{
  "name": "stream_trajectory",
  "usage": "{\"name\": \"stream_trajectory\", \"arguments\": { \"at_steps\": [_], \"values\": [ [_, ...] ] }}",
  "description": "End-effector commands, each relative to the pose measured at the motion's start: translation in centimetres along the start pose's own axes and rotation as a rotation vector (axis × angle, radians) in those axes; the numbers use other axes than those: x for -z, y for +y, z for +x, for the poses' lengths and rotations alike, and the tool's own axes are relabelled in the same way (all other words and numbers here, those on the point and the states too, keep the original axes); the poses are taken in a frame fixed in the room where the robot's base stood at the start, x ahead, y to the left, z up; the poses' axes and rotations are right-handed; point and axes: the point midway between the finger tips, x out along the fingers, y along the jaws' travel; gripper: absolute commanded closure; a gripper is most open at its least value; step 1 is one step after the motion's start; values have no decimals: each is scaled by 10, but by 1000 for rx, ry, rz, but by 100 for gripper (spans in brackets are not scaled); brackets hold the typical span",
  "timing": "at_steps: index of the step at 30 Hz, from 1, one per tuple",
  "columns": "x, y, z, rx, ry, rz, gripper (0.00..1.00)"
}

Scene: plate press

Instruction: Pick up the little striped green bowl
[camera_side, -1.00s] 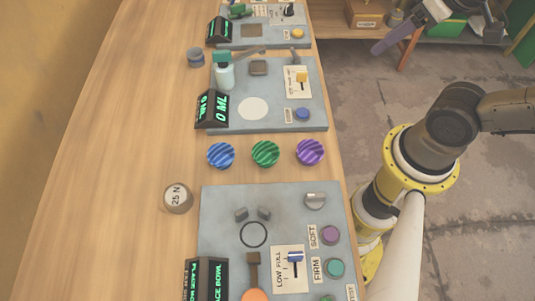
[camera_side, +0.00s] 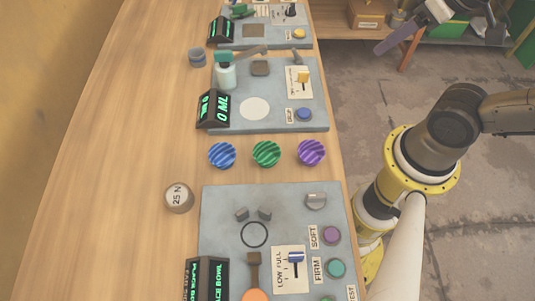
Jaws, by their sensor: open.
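The little striped green bowl (camera_side: 267,153) sits on the wooden bench, in the middle of a row of three. A striped blue bowl (camera_side: 222,155) is on its left and a striped purple bowl (camera_side: 311,152) on its right, with small gaps between them. My arm stands at the right of the bench.
A grey press panel (camera_side: 222,221) with knobs and a display lies in front of the bowls. A dispenser panel (camera_side: 283,118) with a bottle lies behind them. A round 25 N weight (camera_side: 178,198) stands at the left. The bench's left side is clear.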

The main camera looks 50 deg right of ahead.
Motion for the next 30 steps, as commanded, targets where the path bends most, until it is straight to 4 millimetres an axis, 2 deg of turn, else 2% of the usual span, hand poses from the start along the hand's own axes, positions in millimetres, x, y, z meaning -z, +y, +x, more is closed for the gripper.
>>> {"name": "stream_trajectory", "arguments": {
  "at_steps": [4, 8, 11, 17, 20, 24, 27, 30],
  "values": [
    [5, 1, -1, -4, 21, -23, 58],
    [26, 3, 3, -21, 72, -105, 58],
    [40, -10, 13, -3, 86, -229, 58],
    [53, -57, 40, 73, 98, -518, 58],
    [49, -91, 55, 127, 99, -684, 58],
    [29, -140, 73, 207, 91, -907, 58],
    [8, -164, 80, 252, 75, -1023, 58],
    [-10, -179, 83, 283, 57, -1100, 58]
  ]
}}
